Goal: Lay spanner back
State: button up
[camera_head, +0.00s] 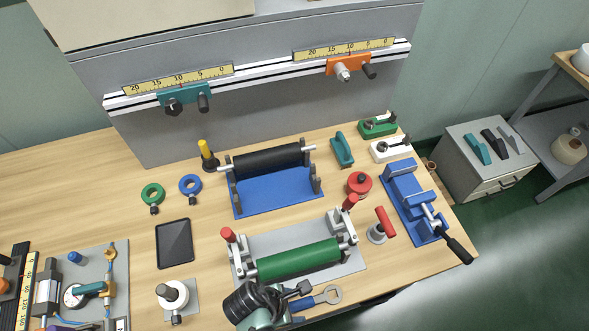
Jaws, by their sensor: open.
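A spanner (316,301) with a blue handle and a grey head lies near the front edge of the wooden table, its head pointing right. My gripper (299,289) reaches in from the bottom of the view, just left of and above the spanner. Its jaws are open, with nothing seen between them. My dark wrist hides the spanner's left end, and I cannot tell whether a finger touches the handle.
Just behind is a grey plate (352,266) with a green roller (298,259) and red-knobbed end clamps. A blue stand (277,196) carries a black roller (268,161). A red-handled tool (382,226) and a blue vise (411,203) stand right. A dark tablet (174,243) lies left.

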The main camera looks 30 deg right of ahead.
jog(key=shift+w+r, duration=0.2)
jog(key=shift+w, duration=0.05)
jog(key=shift+a+r, duration=0.1)
jog(key=shift+r, duration=0.15)
jog(key=s+v, duration=0.1)
jog(key=v, duration=1.1)
jog(key=shift+w+b, duration=0.3)
jog(key=shift+a, duration=0.1)
